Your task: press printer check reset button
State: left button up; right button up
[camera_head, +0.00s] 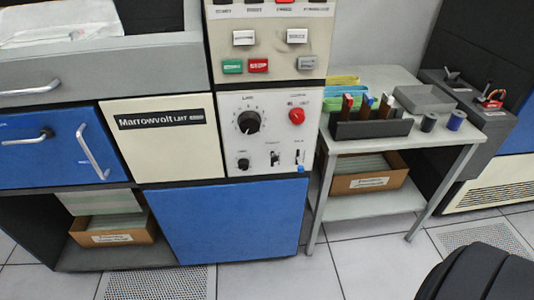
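The upper control panel (268,50) of the cabinet is cream and carries several push buttons. Two white buttons (243,37) sit in its middle row, the second one (297,35) to the right. Below are a green button (233,66), a red button (258,65) and a grey button (307,62). A row of lamps or buttons along the top is cut by the picture edge, one of them red (285,1). The labels are too small to read, so I cannot tell which is the printer check reset button. Neither gripper is in view.
A lower panel (265,155) has a black knob (248,122) and a red knob (297,116). Blue drawers with handles are left. Tiled floor is clear in front. A black ribbed shape fills the bottom right.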

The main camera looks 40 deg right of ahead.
aim_at(304, 62)
jog(key=z, duration=1.45)
